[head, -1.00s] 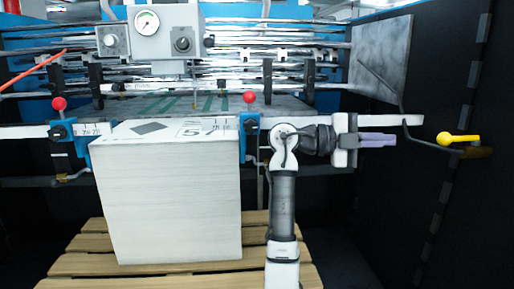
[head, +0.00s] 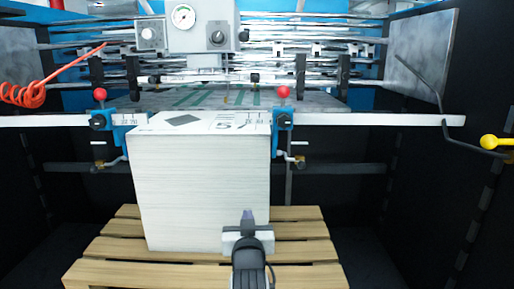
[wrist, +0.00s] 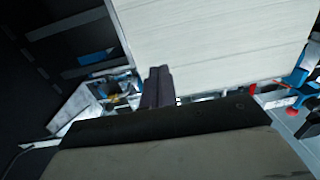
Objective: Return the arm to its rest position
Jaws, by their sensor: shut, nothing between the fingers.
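My gripper (head: 248,217) is low in the head view, in front of the lower right part of the paper stack. Its dark purple fingers are together with nothing between them. In the wrist view my gripper (wrist: 158,82) shows its fingers side by side, with the pale side of the paper stack (wrist: 215,45) beyond. Whether the fingertips touch the stack cannot be told. The arm reaches up from the bottom edge of the head view.
A tall white paper stack (head: 200,190) stands on a wooden pallet (head: 105,262). Behind it is a machine with a white rail (head: 385,120), red-knobbed blue clamps (head: 283,120) and a gauge box (head: 202,25). A yellow-ended lever (head: 490,142) is at right. Dark floor lies right of the pallet.

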